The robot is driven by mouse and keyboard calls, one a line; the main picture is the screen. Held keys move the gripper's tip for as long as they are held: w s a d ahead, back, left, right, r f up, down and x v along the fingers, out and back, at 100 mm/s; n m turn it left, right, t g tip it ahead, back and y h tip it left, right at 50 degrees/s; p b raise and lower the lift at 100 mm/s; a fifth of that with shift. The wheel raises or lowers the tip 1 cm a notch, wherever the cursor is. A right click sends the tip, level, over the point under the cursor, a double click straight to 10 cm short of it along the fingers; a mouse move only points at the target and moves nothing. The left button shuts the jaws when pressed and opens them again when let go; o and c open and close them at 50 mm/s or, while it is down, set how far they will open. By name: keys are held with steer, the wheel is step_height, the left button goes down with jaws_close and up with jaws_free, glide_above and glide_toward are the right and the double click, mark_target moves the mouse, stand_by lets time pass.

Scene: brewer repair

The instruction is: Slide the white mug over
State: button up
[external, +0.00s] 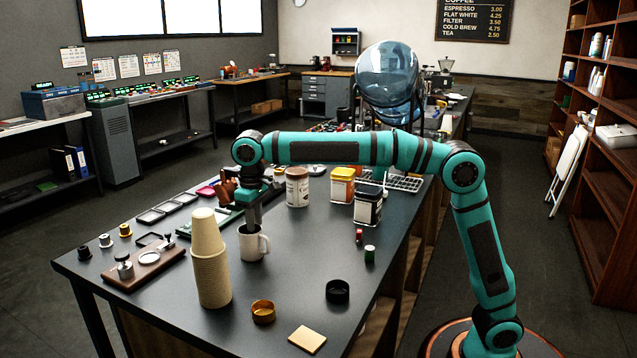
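The white mug (254,246) stands upright on the dark table, just right of a tall stack of paper cups (211,270). Its handle points right. My gripper (253,222) points straight down at the mug, with its fingertips at or inside the rim. I cannot tell whether the fingers touch the mug or whether they are open or shut. The arm reaches in from the right.
Near the mug are a gold ring (263,311), a black ring (337,291) and a tan block (307,339). A wooden tamping board (146,268) lies left of the cups. Canisters (297,187) stand behind. The table between mug and black ring looks clear.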

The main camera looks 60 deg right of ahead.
steer(key=shift+f, duration=2.85)
jaws_close()
